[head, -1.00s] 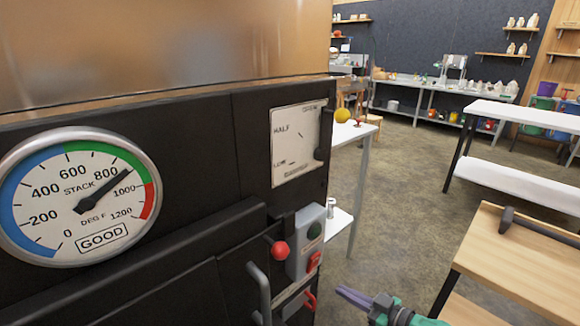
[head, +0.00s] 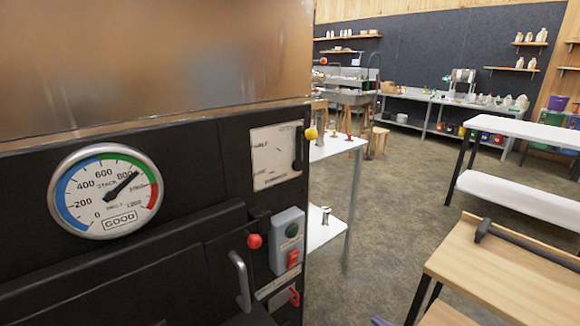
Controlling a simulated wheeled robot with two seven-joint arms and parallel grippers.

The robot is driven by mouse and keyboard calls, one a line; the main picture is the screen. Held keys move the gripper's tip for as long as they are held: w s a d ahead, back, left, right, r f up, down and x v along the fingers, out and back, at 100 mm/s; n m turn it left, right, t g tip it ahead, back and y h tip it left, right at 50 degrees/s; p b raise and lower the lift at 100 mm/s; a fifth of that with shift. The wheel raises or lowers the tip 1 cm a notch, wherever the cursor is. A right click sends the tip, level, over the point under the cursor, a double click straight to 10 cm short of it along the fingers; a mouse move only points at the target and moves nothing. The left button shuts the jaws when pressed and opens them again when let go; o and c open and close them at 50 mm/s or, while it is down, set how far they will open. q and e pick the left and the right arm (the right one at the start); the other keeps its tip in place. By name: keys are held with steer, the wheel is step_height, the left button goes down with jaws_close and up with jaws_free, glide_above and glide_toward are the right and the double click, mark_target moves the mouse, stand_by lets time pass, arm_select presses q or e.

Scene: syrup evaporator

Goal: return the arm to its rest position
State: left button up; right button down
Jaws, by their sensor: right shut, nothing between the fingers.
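Only the purple fingertips of my right gripper (head: 380,321) show, at the bottom edge of the head view. They are shut with nothing between them. The rest of that gripper and its arm are below the frame. The tips are in front of the floor, right of the black evaporator front (head: 200,170) and apart from it. My left gripper is out of view.
The evaporator has a stack gauge (head: 107,190), a red knob (head: 254,241), a handle (head: 240,280) and a grey switch box (head: 287,242). A wooden-topped table (head: 510,275) stands at right, white tables (head: 530,130) behind it. Floor between is clear.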

steer(key=s+d+f+m+g+h+p, duration=0.4)
steer(key=s+d+f+p, duration=0.3)
steer(key=s+f, duration=0.5)
arm_select(q)
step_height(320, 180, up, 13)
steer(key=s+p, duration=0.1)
steer(key=p, duration=0.4)
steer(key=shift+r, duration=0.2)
arm_select(e)
steer(key=s+a+f+g, duration=0.2)
steer(key=s+f, duration=0.1)
steer(key=s, duration=0.7)
steer(key=s+a+f+g+h, duration=0.1)
steer(key=s+f+g, duration=0.1)
steer(key=s, duration=0.7)
steer(key=s+a+f+g+h, duration=0.1)
steer(key=s+a+f+g, duration=0.1)
steer(key=s, duration=0.8)
steer(key=shift+s+a+f+g, duration=0.3)
steer(key=shift+f+g, duration=0.2)
steer(key=shift+f, duration=0.4)
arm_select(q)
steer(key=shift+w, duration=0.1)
arm_select(e)
steer(key=shift+w, duration=0.1)
